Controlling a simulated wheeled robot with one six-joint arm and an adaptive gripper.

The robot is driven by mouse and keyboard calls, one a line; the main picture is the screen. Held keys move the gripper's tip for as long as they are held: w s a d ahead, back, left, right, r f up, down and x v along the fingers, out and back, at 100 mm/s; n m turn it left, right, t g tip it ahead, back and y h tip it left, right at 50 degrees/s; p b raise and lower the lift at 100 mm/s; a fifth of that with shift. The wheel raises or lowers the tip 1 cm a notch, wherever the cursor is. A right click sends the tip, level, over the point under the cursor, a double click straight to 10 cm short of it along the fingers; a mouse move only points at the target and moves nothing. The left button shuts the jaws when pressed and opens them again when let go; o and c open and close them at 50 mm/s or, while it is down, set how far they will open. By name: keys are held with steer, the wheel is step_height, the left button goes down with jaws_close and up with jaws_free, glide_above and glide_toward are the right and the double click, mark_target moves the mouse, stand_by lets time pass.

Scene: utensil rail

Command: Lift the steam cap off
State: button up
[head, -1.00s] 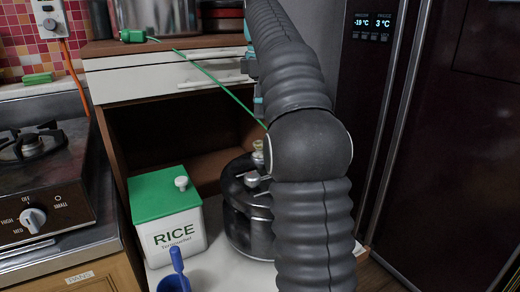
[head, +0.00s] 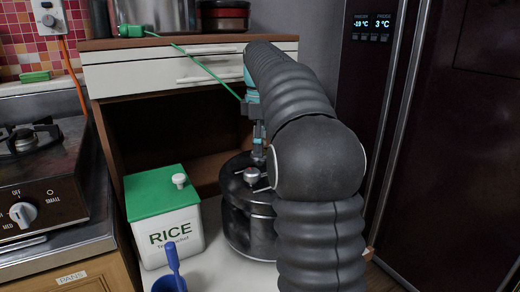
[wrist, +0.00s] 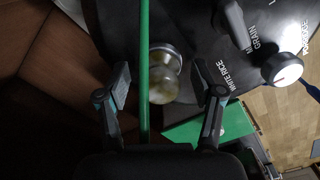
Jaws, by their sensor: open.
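The steam cap (wrist: 164,76), a rounded brassy and silver piece, sits on the dark lid of the cooker (head: 250,215). The lid (wrist: 215,60) bears white lettering such as "WHITE RICE" and "GRAIN" in the wrist view. My gripper (wrist: 162,88) is open, with one finger on each side of the cap in that picture. I see gaps between the cap and both fingers.
A green cord (wrist: 144,50) runs close by the cap in the wrist view; in the head view it runs from a green plug (head: 130,31). A silver knob (head: 251,175) rises from the lid.

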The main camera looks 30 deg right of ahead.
steer(key=c, duration=1.3)
steer(key=shift+o, duration=0.2)
steer(key=r, duration=0.1)
steer(key=r+p, duration=0.1)
steer(key=r, duration=0.2)
steer(key=shift+s+d+r, duration=0.15)
steer(key=shift+s+r, duration=0.15)
steer(key=shift+s, duration=0.05)
steer(key=s+d+r+p, duration=0.1)
steer(key=s+d+r, duration=0.2)
steer(key=s+r, duration=0.3)
steer(key=s, duration=0.4)
steer(key=shift+s+r, duration=0.2)
steer(key=shift+s, duration=0.1)
